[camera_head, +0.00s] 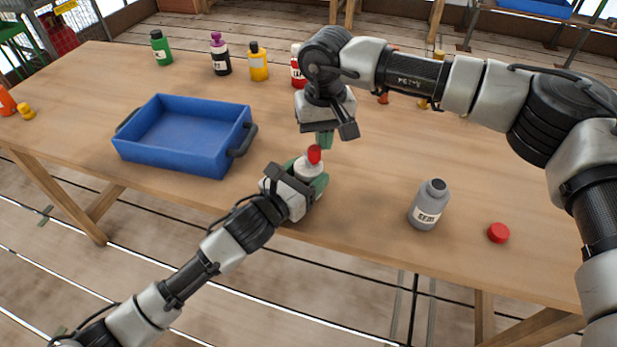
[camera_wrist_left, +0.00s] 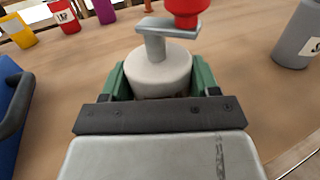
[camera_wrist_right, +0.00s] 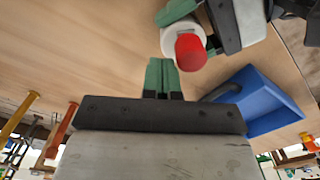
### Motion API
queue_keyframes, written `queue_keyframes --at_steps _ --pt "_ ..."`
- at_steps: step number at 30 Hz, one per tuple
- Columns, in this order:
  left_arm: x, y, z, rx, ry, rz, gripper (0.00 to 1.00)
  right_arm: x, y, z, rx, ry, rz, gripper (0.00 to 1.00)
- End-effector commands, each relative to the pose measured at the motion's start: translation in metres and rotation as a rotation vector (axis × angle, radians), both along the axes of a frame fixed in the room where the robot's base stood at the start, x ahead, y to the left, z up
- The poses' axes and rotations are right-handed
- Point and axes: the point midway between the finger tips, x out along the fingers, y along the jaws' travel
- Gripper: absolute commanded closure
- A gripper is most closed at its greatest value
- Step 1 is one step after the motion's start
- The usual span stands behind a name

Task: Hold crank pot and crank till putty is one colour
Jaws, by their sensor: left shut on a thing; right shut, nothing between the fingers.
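The crank pot (camera_head: 308,169) is a pale grey-white pot with a grey crank arm and a red knob (camera_head: 314,153) on top. It stands upright near the table's front edge. My left gripper (camera_head: 306,180) is shut on the pot's sides, with its green fingers around the body in the left wrist view (camera_wrist_left: 160,80). My right gripper (camera_head: 325,138) is above and just behind the knob, its green fingers shut together and empty. In the right wrist view the fingers (camera_wrist_right: 161,75) are beside the red knob (camera_wrist_right: 190,52), apart from it. The putty inside is hidden.
A blue tray (camera_head: 180,169) stands left of the pot. A grey bottle (camera_head: 429,205) and a red cap (camera_head: 498,233) are to the right.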

Motion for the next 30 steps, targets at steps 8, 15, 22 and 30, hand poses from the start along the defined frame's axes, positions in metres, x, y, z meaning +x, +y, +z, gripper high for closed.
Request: queue_keyframes --at_steps 8,15,22,30 --pt "0.0003 0.0003 -0.0003 0.000 0.001 0.001 0.67 -0.0040 0.0016 -0.0002 0.001 0.001 0.001 1.00" --pt "0.0003 0.0003 -0.0003 0.001 0.001 0.001 0.67 -0.0050 0.0016 -0.0003 0.001 0.002 0.001 1.00" --pt "0.0003 0.0002 -0.0003 0.001 0.001 0.001 0.67 -0.0105 0.0006 -0.0005 0.001 0.002 0.001 1.00" --pt "0.0002 0.0002 -0.0003 0.001 0.001 0.001 0.67 -0.0110 0.0007 -0.0005 0.001 0.001 0.001 1.00"
